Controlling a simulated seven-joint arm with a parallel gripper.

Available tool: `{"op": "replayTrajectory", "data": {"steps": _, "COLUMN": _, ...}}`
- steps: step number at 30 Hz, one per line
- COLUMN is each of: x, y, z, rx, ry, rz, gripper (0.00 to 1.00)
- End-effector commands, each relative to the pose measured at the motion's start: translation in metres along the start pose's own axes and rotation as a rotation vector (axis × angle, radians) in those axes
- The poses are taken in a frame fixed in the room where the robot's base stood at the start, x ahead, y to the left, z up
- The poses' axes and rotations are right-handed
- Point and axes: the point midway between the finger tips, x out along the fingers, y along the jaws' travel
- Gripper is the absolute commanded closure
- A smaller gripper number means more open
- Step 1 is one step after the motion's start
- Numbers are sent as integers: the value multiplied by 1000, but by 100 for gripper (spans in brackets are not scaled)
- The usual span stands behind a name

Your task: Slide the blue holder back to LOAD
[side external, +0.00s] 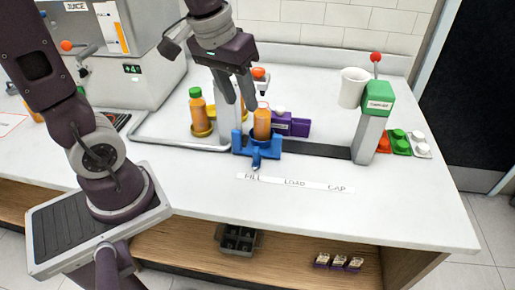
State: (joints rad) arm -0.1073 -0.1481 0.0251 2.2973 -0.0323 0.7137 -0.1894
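The blue holder (258,147) sits at the left end of a dark track (322,152), above the printed word FILL (252,177). An uncapped orange bottle (262,124) stands upright in it. The LOAD label (294,183) is to the right of the holder, and the CAP label (337,190) is further right. My gripper (241,103) points down just above and behind the left part of the holder, beside the bottle. Its two fingers are apart with nothing seen between them. Whether a fingertip touches the holder or bottle cannot be told.
A green-topped capping post (372,125) with a red knob stands at the track's right end, near a white cup (352,88). A purple block (291,126) lies behind the track. A green-capped bottle (198,110) stands left. Coloured caps (399,140) lie right.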

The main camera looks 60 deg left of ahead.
Motion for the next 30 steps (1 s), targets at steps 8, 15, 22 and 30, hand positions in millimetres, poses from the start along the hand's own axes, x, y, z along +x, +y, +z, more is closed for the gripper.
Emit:
{"op": "replayTrajectory", "data": {"steps": 8, "x": 163, "y": -41, "z": -58, "rx": -365, "ry": -208, "rz": -112, "gripper": 62}}
{"op": "replayTrajectory", "data": {"steps": 15, "x": 213, "y": -56, "z": -54, "rx": -443, "ry": -247, "rz": -143, "gripper": 62}}
{"op": "replayTrajectory", "data": {"steps": 22, "x": 255, "y": -59, "z": -42, "rx": -442, "ry": -248, "rz": -142, "gripper": 62}}
{"op": "replayTrajectory", "data": {"steps": 30, "x": 271, "y": -60, "z": -38, "rx": -440, "ry": -245, "rz": -141, "gripper": 62}}
